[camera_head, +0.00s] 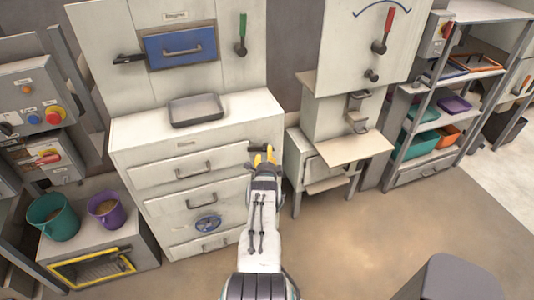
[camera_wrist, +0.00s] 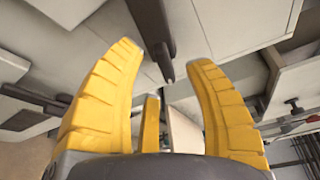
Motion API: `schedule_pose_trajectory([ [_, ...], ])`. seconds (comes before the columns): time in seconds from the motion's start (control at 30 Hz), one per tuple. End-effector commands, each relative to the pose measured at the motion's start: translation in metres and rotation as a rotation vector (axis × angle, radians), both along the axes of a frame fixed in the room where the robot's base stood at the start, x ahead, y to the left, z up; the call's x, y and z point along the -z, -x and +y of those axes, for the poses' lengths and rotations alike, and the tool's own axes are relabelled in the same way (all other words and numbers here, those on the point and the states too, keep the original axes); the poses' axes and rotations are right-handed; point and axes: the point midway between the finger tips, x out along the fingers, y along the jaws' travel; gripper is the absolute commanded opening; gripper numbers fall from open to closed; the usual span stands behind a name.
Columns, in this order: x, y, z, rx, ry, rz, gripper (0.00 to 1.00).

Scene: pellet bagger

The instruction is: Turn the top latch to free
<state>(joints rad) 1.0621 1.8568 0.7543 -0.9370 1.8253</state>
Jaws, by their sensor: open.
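A dark latch bar (camera_head: 258,149) sits at the upper right corner of the drawer cabinet (camera_head: 205,135), beside the top drawer. In the wrist view my gripper (camera_wrist: 163,54) is open, with nothing held. A dark bar (camera_wrist: 152,28), which looks like the latch, reaches down from the top between the fingertips. I cannot tell whether a finger touches it. Another dark latch (camera_head: 128,59) sits left of the blue door (camera_head: 181,47) on the upper panel.
A grey tray (camera_head: 196,110) lies on the cabinet top. Right of my arm stands a press-like stand (camera_head: 345,147). Teal (camera_head: 54,216) and purple (camera_head: 106,208) buckets stand at left.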

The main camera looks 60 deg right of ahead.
Motion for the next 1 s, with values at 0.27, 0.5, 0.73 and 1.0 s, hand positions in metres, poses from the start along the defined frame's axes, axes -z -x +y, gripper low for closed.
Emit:
schedule_pose_trajectory([
  [0.27,0.005,-0.011,-0.019,-0.001,0.002,0.0,0.48],
  [0.5,0.005,-0.016,-0.028,0.0,0.001,0.0,0.48],
  [0.73,0.003,-0.017,-0.031,0.0,0.0,0.001,0.48],
  [1.0,0.003,-0.017,-0.031,0.0,0.0,0.001,0.5],
])
